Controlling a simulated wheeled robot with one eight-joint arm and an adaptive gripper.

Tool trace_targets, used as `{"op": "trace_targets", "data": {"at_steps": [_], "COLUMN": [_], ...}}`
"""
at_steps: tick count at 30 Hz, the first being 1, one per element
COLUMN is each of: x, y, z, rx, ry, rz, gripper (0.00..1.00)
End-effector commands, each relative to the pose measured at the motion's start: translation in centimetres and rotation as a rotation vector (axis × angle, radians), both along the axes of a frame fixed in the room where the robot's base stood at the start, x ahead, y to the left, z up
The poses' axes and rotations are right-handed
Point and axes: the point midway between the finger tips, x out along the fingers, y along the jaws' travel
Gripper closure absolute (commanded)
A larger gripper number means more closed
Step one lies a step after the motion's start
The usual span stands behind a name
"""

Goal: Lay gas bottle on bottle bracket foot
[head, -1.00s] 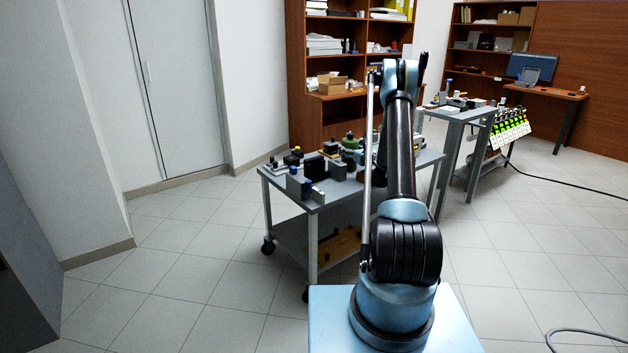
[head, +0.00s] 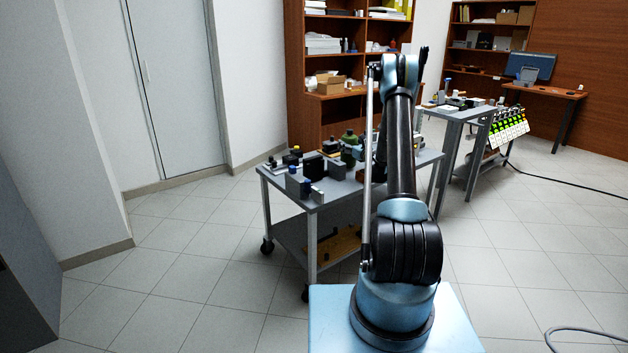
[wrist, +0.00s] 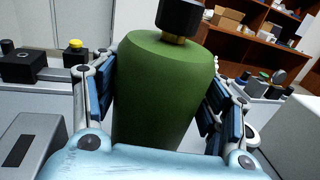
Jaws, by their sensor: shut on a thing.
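The gas bottle (wrist: 158,92) is green with a black cap (wrist: 180,17) on a brass neck. It fills the middle of the wrist view. My gripper (wrist: 162,100) is shut on it, with blue finger pads along its left and right sides. The bottle's lower end is hidden by my gripper's pale blue body. In the head view my gripper is hidden behind my arm. A small green thing (head: 349,138) shows above the trolley there; I cannot tell whether it is the held bottle. I cannot make out the bottle bracket foot in either view.
A grey trolley (head: 335,190) carries several blocks and devices, crowded at its left and back. In the wrist view, a black box (wrist: 22,66) and a yellow-topped part (wrist: 75,46) stand left of the bottle. A second table (head: 455,114) stands behind right.

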Motion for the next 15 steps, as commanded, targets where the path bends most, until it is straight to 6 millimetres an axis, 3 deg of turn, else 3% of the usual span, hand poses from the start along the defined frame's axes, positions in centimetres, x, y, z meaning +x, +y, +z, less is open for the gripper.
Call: {"op": "trace_targets", "data": {"at_steps": [15], "x": [0.0], "y": [0.1], "z": [2.6], "rx": [0.001], "ry": [0.0], "rz": [0.001], "gripper": [0.8]}}
